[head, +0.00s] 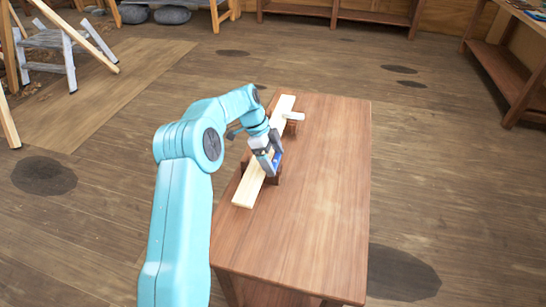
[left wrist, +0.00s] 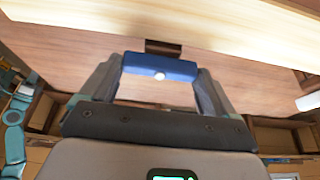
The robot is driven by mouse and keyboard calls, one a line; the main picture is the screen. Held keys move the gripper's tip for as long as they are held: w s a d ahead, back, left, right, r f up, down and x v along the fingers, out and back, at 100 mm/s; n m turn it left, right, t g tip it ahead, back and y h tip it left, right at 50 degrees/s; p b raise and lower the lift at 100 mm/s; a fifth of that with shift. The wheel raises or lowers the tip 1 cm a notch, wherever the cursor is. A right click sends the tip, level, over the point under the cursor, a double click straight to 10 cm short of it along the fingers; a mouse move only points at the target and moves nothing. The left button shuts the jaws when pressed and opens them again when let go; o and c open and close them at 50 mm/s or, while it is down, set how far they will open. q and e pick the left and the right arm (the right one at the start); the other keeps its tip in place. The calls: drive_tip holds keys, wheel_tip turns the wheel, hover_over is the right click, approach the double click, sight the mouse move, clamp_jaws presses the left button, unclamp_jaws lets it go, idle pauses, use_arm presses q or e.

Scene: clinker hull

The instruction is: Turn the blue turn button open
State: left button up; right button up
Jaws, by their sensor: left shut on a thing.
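The blue turn button (head: 277,161) is at the right side of a pale wooden plank (head: 251,183) on the brown table. In the left wrist view the button (left wrist: 160,66) is a short blue bar with a pale round pin head, lying roughly in line with the plank (left wrist: 200,25). My left gripper (head: 271,160) is shut on the button; in the left wrist view its fingers (left wrist: 163,74) sit at the bar's two ends. The gripper partly hides the button in the head view. My right gripper is not in view.
A white turn button (head: 295,116) sits near the plank's far end and points away to the right. Brown blocks (head: 273,178) stand by the plank. The table's right half (head: 330,190) is clear. A shelf bench (head: 510,75) stands at far right, a grey step stool (head: 50,45) at far left.

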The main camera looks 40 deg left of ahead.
use_arm(q)
drive_tip(key=o, duration=0.8)
drive_tip(key=shift+p+v, duration=1.8)
drive_tip(key=shift+v, duration=6.35)
drive_tip(key=shift+r, duration=0.15)
